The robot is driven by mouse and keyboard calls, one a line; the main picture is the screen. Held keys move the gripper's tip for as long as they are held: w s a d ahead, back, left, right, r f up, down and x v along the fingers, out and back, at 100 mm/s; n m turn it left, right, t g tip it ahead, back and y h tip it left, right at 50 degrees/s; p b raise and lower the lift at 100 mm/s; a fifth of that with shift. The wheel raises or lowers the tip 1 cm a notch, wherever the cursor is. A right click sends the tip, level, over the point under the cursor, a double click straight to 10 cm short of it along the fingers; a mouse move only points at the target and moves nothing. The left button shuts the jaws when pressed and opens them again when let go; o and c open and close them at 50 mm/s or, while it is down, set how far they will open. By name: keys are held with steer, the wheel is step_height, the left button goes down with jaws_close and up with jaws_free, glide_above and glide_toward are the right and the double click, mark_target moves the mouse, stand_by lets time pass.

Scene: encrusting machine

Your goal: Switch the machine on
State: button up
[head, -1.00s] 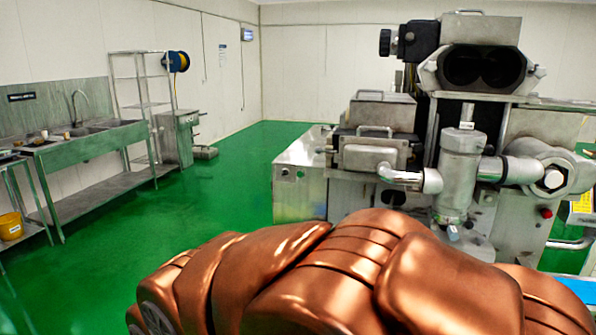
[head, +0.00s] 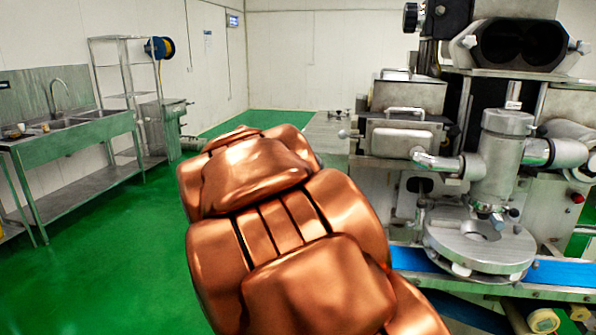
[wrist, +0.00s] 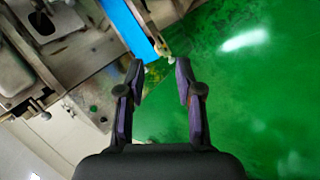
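The encrusting machine (head: 505,140) stands at the right in the head view, a steel body with twin hoppers and a round lower plate. A red round button (head: 577,197) sits on its right front. In the wrist view, a steel panel (wrist: 85,85) at the left carries a small green button (wrist: 93,108) and another small dark knob below it. My gripper (wrist: 160,68) is open and empty, its two dark fingers apart over green floor and the machine's edge. It touches no button. In the head view my arm hides the gripper and part of the machine's left side.
A blue conveyor belt (head: 560,272) runs under the machine's front; its end also shows in the wrist view (wrist: 128,25). A steel sink table (head: 75,140), a shelf rack (head: 125,95) and a hose reel stand at the left. Green floor is clear between.

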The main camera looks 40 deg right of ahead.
steer(key=w+d+r+n+t+h+b, duration=0.1)
steer(key=w+d+r+n+h+b, duration=0.2)
steer(key=w+d, duration=0.7)
steer(key=w+d+r+n+t+h+b, duration=0.1)
steer(key=w+d+r+n+h+b, duration=0.2)
steer(key=w+d, duration=0.65)
steer(key=w+d+f+n+t, duration=0.4)
steer(key=w+d, duration=0.3)
steer(key=w, duration=0.3)
steer(key=w+d+f+n+t+h+p, duration=0.1)
steer(key=w+d+f+n+t, duration=0.2)
steer(key=w+d, duration=0.5)
steer(key=shift+w+d+f+n+t+h, duration=0.3)
steer(key=shift+w+f+n+t, duration=0.15)
steer(key=shift+w+n, duration=0.8)
